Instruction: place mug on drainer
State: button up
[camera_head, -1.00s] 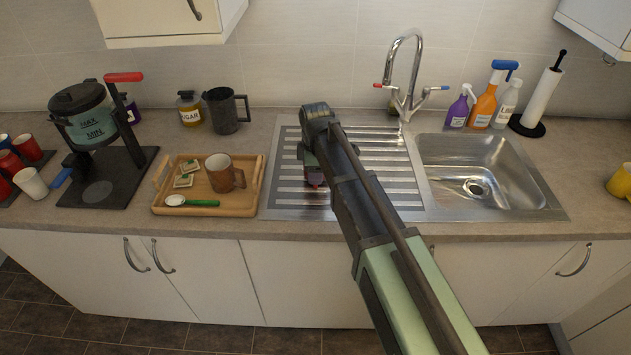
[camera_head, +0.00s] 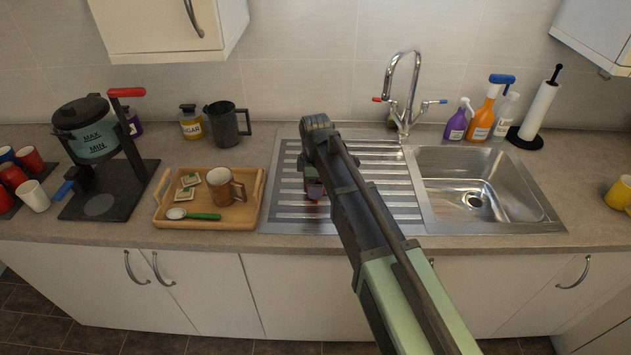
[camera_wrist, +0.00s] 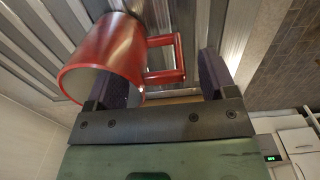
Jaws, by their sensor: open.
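A red mug (camera_wrist: 105,58) shows in the wrist view over the ribbed metal drainer (camera_wrist: 205,30); its open rim faces the camera. Its handle (camera_wrist: 168,60) lies between the two fingers of my gripper (camera_wrist: 172,78), which are apart. The left finger is partly hidden behind the mug; I cannot tell if either finger touches it. In the head view, the mug (camera_head: 315,190) is mostly hidden by my arm, low over the drainer (camera_head: 388,170). I cannot tell exactly how it rests there.
A wooden tray (camera_head: 163,211) with a brown mug (camera_head: 224,188) stands left of the drainer. The sink basin (camera_head: 490,195) and tap (camera_head: 404,95) are to the right. A dark pitcher (camera_head: 226,125) stands behind the tray. The drainer's right part is clear.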

notch_tip(320, 180, up, 11)
jog(key=p, duration=0.9)
jog(key=s+d+m, duration=1.8)
jog(key=s+d, duration=0.1)
jog(key=d, duration=0.1)
jog(key=shift+s+f, duration=0.15)
jog(key=shift+s, duration=0.15)
